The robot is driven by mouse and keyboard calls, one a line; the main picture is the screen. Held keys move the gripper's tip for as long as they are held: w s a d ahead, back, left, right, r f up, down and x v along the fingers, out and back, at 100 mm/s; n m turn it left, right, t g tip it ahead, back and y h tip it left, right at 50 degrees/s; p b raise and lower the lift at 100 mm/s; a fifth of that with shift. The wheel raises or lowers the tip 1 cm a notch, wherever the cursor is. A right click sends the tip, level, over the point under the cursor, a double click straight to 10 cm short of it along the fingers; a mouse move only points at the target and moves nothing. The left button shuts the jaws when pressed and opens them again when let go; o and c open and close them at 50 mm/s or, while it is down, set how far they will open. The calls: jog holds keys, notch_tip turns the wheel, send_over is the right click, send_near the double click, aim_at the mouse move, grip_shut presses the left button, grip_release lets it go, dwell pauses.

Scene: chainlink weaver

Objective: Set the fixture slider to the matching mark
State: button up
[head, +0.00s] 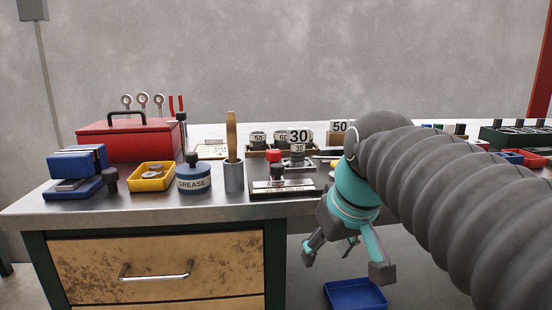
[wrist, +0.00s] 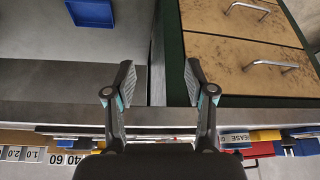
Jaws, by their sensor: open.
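The fixture (head: 285,195) is a dark plate with a pale marked scale, lying near the front of the bench in the head view. The scale marks are too small to read. The fixture is not clearly visible there.
A wooden-handled tool in a grey holder (head: 233,175), a grease tin (head: 193,178) and a yellow tray (head: 153,177) stand left of the fixture. Blocks marked 50 and 60 are behind.

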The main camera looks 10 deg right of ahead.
aim_at(278, 165)
jog(key=w+a+r+n+g+y+p, duration=0.1)
jog(key=w+r+n, duration=0.2)
jog(key=w+r, duration=0.6)
jog(key=w+a+r+n+g+y+p, duration=0.15)
jog(key=w+r+n, duration=0.3)
jog(key=r, duration=0.85)
jog(key=shift+m+t, duration=0.35)
jog(key=x, duration=0.4)
jog(key=d+b+x, duration=0.1)
jog(key=x, duration=0.9)
jog(key=shift+w+d, duration=0.2)
jog(key=shift+w, duration=0.15)
grip_shut()
